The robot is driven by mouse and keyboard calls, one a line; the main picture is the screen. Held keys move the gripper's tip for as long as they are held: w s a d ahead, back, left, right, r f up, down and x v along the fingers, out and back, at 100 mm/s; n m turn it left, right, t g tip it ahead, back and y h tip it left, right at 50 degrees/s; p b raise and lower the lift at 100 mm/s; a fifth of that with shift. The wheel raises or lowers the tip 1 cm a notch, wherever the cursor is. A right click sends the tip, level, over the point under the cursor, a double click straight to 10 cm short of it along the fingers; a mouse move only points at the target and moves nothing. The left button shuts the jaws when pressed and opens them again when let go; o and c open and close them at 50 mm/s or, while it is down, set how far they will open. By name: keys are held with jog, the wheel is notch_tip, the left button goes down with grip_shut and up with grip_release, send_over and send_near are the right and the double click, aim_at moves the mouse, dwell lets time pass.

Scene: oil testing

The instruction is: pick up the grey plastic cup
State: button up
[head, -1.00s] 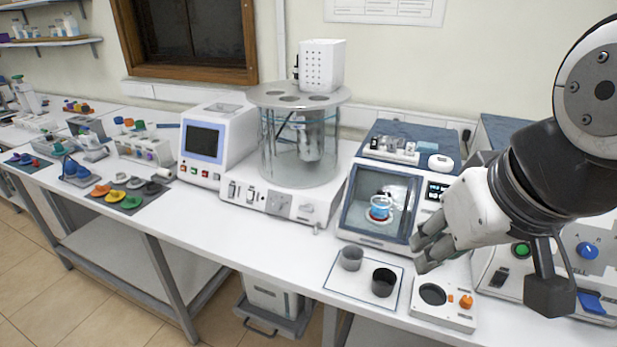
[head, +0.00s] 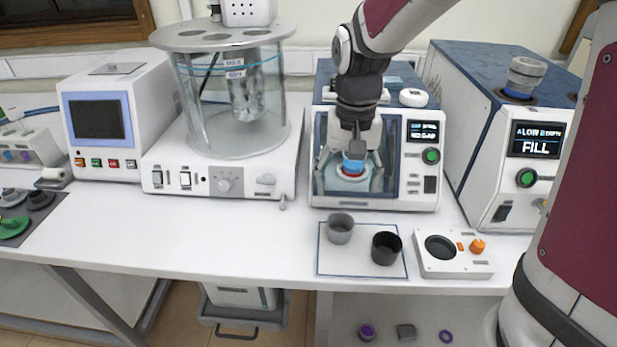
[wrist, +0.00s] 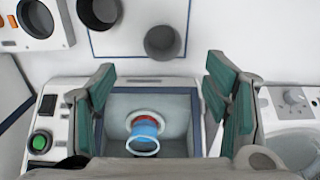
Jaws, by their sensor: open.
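The grey plastic cup (head: 340,228) stands upright on a white mat with a dark outline (head: 345,265). It shows empty in the wrist view (wrist: 163,42). A black cup (head: 386,248) stands to its right on the same mat. My gripper (head: 350,158) is at the front of the glass-fronted device, above and behind the grey cup. Its fingers are spread wide in the wrist view (wrist: 160,78), with nothing held. The grey cup lies beyond the fingertips in that view. A blue container (head: 353,165) in the device appears between the fingers, partly hidden in the head view.
The glass-fronted device (head: 418,188) stands behind the mat. A panel with a round well and orange knob (head: 455,263) is right of it. A glass bath unit (head: 225,180) stands left. The table is clear left of the mat and ends just in front of it.

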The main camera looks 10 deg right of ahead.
send_near(340, 226)
jog(key=s+f, duration=0.2)
jog(key=shift+s+a+f, duration=0.15)
jog(key=shift+s+a, duration=0.15)
jog(key=shift+a, duration=0.05)
jog(key=f, duration=0.5)
jog(key=shift+w+a, duration=0.1)
jog(key=shift+w, duration=0.15)
jog(key=c, duration=1.1)
